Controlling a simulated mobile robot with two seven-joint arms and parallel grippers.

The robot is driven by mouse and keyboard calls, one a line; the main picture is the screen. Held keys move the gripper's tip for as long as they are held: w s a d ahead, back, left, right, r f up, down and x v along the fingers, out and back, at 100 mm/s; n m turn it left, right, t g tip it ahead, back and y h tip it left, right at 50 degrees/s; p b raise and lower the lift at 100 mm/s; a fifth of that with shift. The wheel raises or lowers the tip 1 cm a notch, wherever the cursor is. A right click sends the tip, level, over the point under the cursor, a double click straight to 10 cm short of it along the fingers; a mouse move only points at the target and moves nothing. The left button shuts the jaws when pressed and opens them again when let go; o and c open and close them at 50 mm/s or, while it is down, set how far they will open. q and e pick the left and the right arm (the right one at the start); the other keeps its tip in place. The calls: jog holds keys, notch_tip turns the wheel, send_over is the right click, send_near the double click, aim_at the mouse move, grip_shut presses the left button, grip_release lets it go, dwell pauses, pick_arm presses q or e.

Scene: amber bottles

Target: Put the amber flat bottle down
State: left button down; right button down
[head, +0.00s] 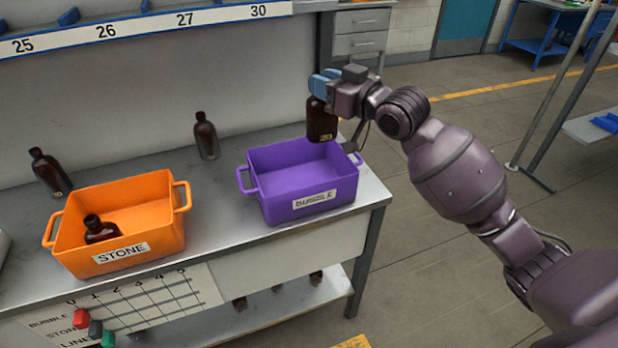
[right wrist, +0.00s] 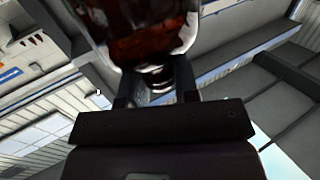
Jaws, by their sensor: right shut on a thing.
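My right gripper (head: 325,84) is shut on an amber flat bottle (head: 321,122) and holds it upright above the back right of the purple crate. The bottle also shows large and close at the top of the right wrist view (right wrist: 145,30), between the fingers (right wrist: 155,92). The purple crate (head: 262,187), labelled BUBBLE, stands on the bench's right end and looks empty where I can see inside. The orange crate (head: 122,232), labelled STONE, stands to its left with a dark amber bottle (head: 99,230) in it. My left gripper is out of view.
Two more amber bottles stand on the bench behind the crates, one at the left (head: 50,172) and one in the middle (head: 206,136). A numbered shelf rail (head: 150,27) runs above. The bench top (head: 222,222) is bare between the crates. Several bottles stand on the lower shelf.

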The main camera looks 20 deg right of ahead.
aim_at(323, 140)
notch_tip(323, 140, down, 13)
jog(key=b, duration=0.2)
jog(key=shift+b, duration=0.35)
notch_tip(323, 140, down, 6)
jog(key=shift+b, duration=0.8)
jog(key=c, duration=1)
grip_release()
jog(key=shift+o, duration=0.7)
jog(key=shift+r, duration=0.1)
